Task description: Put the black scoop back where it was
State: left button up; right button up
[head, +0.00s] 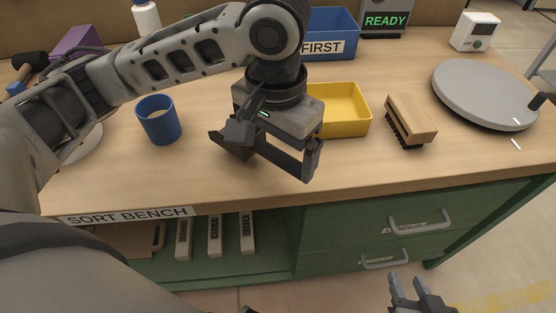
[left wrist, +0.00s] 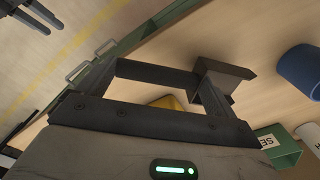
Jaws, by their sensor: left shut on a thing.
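My left gripper (head: 270,153) hangs above the middle of the bench and is shut on a dark object that appears to be the black scoop (head: 237,146). In the left wrist view the scoop (left wrist: 224,78) shows as a dark block at one end of the jaws, with a bar running across between the fingers. The fingers partly hide it, and its exact grip is hard to tell. It appears clear of the bench top. My right gripper (head: 416,290) is open and empty, low in front of the drawers.
A blue cup (head: 158,122) stands left of the left gripper. A yellow tray (head: 348,112) is just behind it, with a blue bin (head: 333,22) marked FIRST beyond. A brush (head: 410,115) and grey round plate (head: 484,95) lie right. The front bench strip is clear.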

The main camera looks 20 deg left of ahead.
pick_arm(q)
jog(key=f, duration=0.2)
jog(key=f+b, duration=0.1)
jog(key=shift+w+f, duration=0.3)
jog(key=shift+f, duration=0.05)
pick_arm(e)
jog(key=shift+a+f, duration=0.1)
pick_arm(q)
jog(key=shift+f, duration=0.2)
jog(key=o, duration=0.9)
jog(key=shift+r, duration=0.2)
notch_tip(320, 180, up, 11)
jog(key=p, duration=0.3)
jog(key=shift+r, duration=0.5)
pick_arm(e)
jog(key=shift+s+d+r, duration=0.2)
jog(key=shift+d+r, duration=0.1)
jog(key=shift+r, duration=0.05)
